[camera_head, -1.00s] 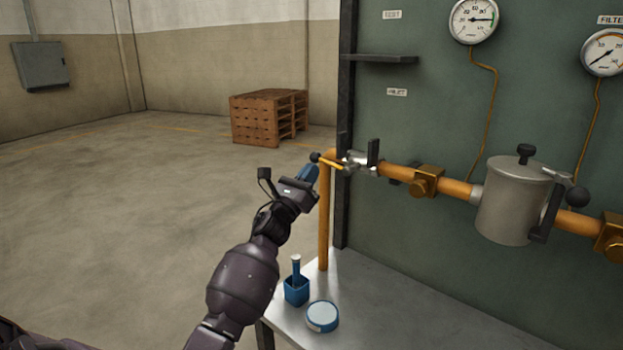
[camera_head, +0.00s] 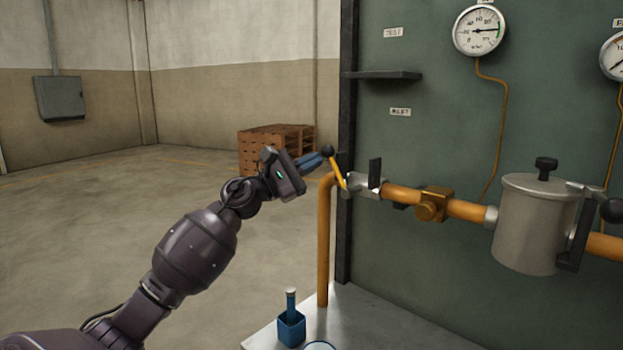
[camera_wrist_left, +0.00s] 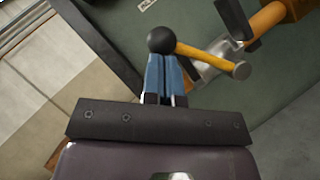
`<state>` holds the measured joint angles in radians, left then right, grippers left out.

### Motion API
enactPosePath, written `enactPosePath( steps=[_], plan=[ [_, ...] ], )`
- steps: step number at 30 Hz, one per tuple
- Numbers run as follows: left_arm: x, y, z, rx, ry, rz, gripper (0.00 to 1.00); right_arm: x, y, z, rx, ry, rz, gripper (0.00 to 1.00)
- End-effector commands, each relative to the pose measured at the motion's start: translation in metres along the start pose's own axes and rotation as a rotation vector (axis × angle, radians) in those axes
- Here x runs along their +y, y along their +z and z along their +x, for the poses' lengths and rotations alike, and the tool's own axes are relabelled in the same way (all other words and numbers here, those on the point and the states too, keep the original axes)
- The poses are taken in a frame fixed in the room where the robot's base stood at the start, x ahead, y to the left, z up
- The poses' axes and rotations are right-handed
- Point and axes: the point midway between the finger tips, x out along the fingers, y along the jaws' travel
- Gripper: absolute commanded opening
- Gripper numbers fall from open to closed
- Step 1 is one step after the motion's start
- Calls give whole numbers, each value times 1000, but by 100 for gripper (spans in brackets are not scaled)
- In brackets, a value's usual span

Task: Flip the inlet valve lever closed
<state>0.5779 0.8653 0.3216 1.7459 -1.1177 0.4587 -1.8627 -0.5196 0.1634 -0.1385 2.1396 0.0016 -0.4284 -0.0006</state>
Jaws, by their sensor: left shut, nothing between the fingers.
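The inlet valve lever (camera_head: 337,170) is yellow with a black ball knob (camera_head: 327,151). It slants up and left from the silver valve body (camera_head: 363,183) on the orange pipe, below the INLET label (camera_head: 400,112). My left gripper (camera_head: 324,158) has its blue fingers shut with nothing between them, right at the knob. In the left wrist view the knob (camera_wrist_left: 162,40) is at the tips of the fingers (camera_wrist_left: 163,72), and the lever (camera_wrist_left: 206,55) runs right from it. I cannot tell if they touch. My right gripper is not in view.
A filter canister (camera_head: 532,228) sits on the pipe to the right. A small shelf (camera_head: 382,75) sticks out above the valve. A blue holder (camera_head: 291,328) stands on the bench (camera_head: 350,325) below. A wooden pallet stack (camera_head: 258,150) is far back on open floor.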

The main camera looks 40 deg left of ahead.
Motion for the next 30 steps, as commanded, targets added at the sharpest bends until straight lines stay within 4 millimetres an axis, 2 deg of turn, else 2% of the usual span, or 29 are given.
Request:
enactPosePath(
  steps=[4, 15, 30],
  plan=[
    [-1, 9, 8, 2, -84, 120, 0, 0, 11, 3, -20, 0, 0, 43],
    [-2, 33, 23, 0, -246, 362, 0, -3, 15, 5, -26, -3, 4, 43],
    [-7, 46, 31, 0, -333, 495, 0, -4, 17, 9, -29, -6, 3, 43]
  ],
)
